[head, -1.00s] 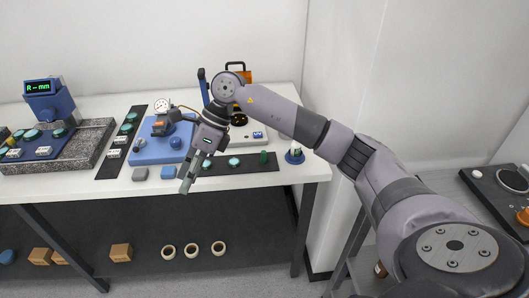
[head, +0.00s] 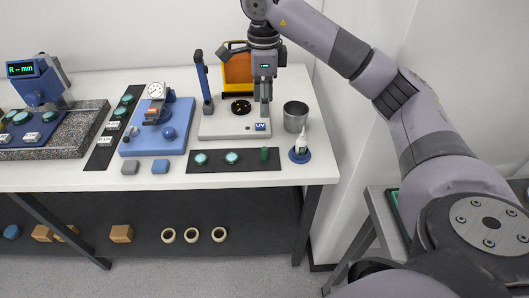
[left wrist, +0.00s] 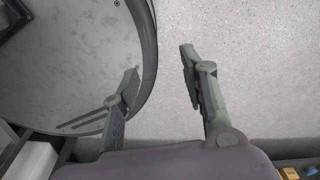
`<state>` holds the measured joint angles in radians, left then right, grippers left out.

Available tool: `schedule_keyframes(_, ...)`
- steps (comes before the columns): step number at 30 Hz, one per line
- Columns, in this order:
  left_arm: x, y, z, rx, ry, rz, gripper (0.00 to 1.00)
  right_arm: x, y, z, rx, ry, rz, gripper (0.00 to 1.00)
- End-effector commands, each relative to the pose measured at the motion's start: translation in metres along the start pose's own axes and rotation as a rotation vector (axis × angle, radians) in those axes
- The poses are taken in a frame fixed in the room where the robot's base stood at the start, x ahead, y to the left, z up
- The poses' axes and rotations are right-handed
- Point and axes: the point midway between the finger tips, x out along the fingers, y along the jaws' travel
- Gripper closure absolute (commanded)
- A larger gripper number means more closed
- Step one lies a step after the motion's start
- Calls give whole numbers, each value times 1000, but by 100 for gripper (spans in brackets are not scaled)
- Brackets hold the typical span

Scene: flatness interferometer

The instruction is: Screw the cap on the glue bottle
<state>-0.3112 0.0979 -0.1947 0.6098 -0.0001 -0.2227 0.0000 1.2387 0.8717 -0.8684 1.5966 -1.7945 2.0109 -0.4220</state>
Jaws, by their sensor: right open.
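The glue bottle (head: 301,146) is small and white with a narrow pointed tip. It stands upright in a round blue base (head: 299,156) at the table's right front. I cannot make out a cap for certain; a small dark green cylinder (head: 264,154) stands on the black strip to the bottle's left. My right gripper (head: 264,112) points down in front of the UV station, up and left of the bottle. It is open and I see nothing in it. My left gripper (left wrist: 160,64) shows only in the left wrist view, fingers apart and empty above the floor.
The UV station (head: 220,124) with its orange shield (head: 237,69) stands behind the black strip (head: 222,167). A grey metal cup (head: 295,117) is just behind the bottle. A blue gauge stand (head: 150,140) is further left. The white table front (head: 230,182) is clear.

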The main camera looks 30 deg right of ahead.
Motion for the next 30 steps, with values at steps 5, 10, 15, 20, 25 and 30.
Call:
schedule_keyframes(5,2,3,-1,-2,2,3,60,32,2,0,1,2,8,58)
schedule_keyframes(10,-7,18,-22,-6,31,22,60,67,2,-1,0,3,6,58)
schedule_keyframes(15,-15,20,-32,-2,48,25,60,99,2,0,0,1,6,58)
schedule_keyframes(20,-17,16,-28,0,41,20,60,115,1,0,0,-1,3,58)
schedule_keyframes(25,-16,14,-21,0,30,17,60,118,1,0,0,-1,1,58)
schedule_keyframes(30,-17,12,-18,-1,25,16,60,118,1,0,0,-1,2,58)
